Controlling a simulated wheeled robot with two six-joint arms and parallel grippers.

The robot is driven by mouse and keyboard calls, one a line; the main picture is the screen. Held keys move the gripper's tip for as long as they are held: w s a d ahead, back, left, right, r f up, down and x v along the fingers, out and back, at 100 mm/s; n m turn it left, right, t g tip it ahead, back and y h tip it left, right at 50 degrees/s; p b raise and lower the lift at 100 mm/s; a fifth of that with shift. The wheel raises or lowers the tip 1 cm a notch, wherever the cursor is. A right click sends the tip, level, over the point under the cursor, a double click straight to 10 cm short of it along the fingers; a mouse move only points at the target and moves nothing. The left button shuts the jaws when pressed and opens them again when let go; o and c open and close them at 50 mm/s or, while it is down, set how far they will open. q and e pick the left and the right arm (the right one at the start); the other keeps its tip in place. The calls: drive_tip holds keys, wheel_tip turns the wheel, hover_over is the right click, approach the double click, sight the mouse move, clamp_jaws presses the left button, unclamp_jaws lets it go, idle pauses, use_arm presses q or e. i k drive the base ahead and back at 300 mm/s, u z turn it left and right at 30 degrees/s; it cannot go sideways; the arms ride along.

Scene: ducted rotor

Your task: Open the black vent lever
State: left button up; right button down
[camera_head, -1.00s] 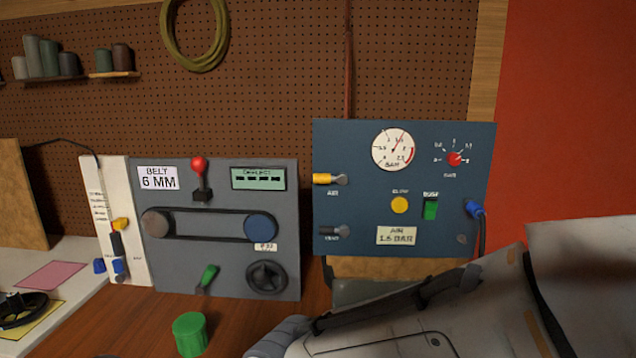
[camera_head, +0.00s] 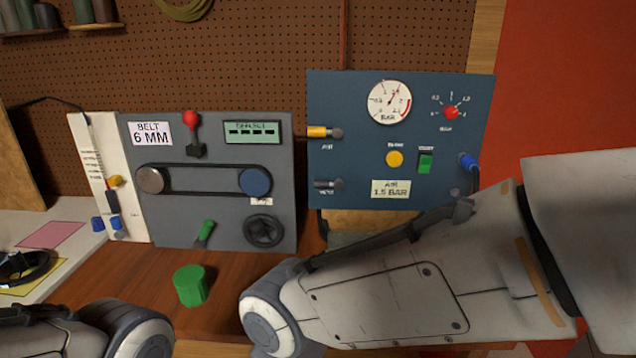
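The black vent lever (camera_head: 325,184) is a small dark handle with a round grey pivot at its right end. It sits at the lower left of the blue air panel (camera_head: 355,100) and lies about horizontal, pointing left. A blurred label is just below it. My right arm reaches in from the right, below the panel, with its elbow bent near the table front. My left arm shows only at the bottom left. Neither gripper is in view.
A yellow lever (camera_head: 317,132) is above the vent lever. A yellow button (camera_head: 395,159), a green switch (camera_head: 425,163) and a blue plug (camera_head: 467,162) are to its right. The grey belt panel (camera_head: 215,235) stands left. A green cylinder (camera_head: 190,286) stands on the wooden table (camera_head: 150,280).

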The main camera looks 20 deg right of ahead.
sight(339, 184)
drive_tip(key=u, duration=1.85)
drive_tip(key=i, duration=2.4)
drive_tip(key=z, duration=3.75)
drive_tip(key=i, duration=0.55)
drive_tip(key=z, duration=0.05)
